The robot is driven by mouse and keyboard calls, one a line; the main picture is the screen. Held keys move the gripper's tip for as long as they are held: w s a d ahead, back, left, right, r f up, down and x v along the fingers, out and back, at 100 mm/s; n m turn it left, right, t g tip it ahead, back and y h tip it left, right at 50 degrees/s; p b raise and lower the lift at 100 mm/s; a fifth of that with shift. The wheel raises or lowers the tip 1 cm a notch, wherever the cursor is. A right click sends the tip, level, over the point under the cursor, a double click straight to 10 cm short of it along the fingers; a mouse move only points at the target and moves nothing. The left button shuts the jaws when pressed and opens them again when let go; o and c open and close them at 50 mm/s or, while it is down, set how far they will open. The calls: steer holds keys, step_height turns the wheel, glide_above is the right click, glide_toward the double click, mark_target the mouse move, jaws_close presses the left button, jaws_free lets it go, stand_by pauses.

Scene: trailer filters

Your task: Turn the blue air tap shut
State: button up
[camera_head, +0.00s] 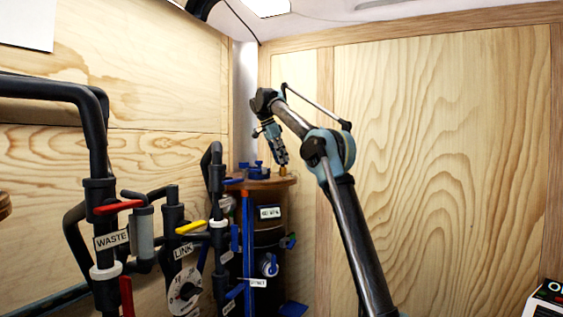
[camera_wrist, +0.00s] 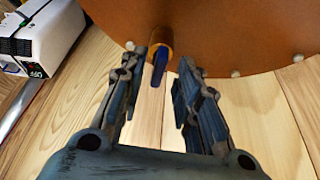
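In the wrist view a blue tap handle (camera_wrist: 158,62) sits on a round brass fitting at the edge of a brown disc (camera_wrist: 225,30). The handle points down the picture, toward my gripper. My gripper (camera_wrist: 162,78) is open and empty, with one finger on each side of the handle; I see gaps and no clear contact. In the head view my gripper (camera_head: 281,160) points down just above the small brass fitting (camera_head: 283,171) on the brown lid (camera_head: 264,184) of the filter vessel. The blue handle is hard to make out there.
Black pipes with a red lever (camera_head: 118,207) marked WASTE and a yellow lever (camera_head: 190,227) marked LINK stand left of the vessel. Blue fittings (camera_head: 257,173) sit on the lid. A plywood wall (camera_head: 450,150) stands behind my arm. A white device (camera_wrist: 40,45) shows in the wrist view.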

steer(key=shift+a+r, duration=0.2)
steer(key=shift+r, duration=0.2)
steer(key=shift+s+a+r, duration=0.3)
steer(key=shift+a+r, duration=0.2)
steer(key=shift+r, duration=0.25)
steer(key=s+a, duration=0.1)
steer(key=a, duration=0.2)
steer(key=s+a, duration=0.2)
steer(key=a, duration=0.1)
steer(key=s+a, duration=0.2)
steer(key=a, duration=0.2)
steer(key=shift+s, duration=0.15)
steer(key=shift+s, duration=0.1)
